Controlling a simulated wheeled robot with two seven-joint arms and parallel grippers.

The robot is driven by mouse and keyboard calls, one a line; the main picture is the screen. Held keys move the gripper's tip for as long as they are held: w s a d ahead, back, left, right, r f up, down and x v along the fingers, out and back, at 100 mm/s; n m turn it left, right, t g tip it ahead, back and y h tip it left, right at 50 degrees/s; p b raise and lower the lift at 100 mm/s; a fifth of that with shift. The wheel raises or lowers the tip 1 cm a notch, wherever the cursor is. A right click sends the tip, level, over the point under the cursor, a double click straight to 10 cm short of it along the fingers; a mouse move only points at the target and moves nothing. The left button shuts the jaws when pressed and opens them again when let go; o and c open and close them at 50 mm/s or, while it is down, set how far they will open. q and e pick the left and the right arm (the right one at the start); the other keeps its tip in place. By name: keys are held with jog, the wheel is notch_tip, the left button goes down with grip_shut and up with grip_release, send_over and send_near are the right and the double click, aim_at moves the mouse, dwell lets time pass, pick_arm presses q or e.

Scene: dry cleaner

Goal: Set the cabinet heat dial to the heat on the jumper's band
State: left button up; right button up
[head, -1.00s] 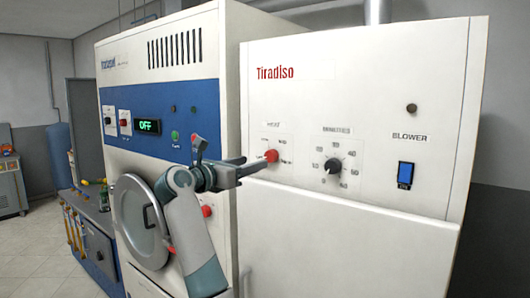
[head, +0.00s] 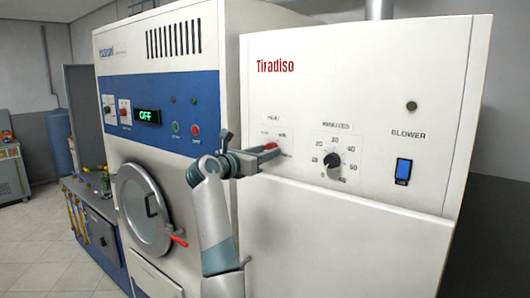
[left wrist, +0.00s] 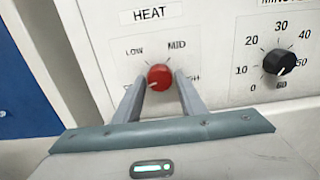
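The red heat dial (left wrist: 159,77) sits on the white cabinet panel under the label HEAT. LOW and MID are readable around it. A label at lower right is partly covered by a finger, and the lower left is also partly hidden. The dial's pale mark seems to point to lower left. My left gripper (left wrist: 160,84) is open, with one finger on each side of the dial and small gaps seeming to show. In the head view my left gripper (head: 272,154) is at the panel and partly covers the dial. The jumper and my right gripper are not in view.
A black minutes dial (head: 332,160) is right of the heat dial, with a blue blower switch (head: 403,171) farther right. A blue-and-white machine with an OFF display (head: 148,116) and round door (head: 142,210) stands left. A bench with tools (head: 90,215) is at far left.

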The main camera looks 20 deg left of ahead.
pick_arm(q)
jog(key=c, duration=0.6)
jog(key=shift+o, duration=0.2)
jog(key=shift+m, duration=0.4)
jog(key=n+b, duration=0.2)
jog(key=n, duration=0.8)
jog(key=n+b, duration=0.3)
jog(key=n, duration=0.7)
jog(key=n+b, duration=0.2)
jog(key=n, duration=0.9)
jog(key=shift+f+b, duration=0.25)
jog(key=shift+b, duration=0.05)
dwell(0.4)
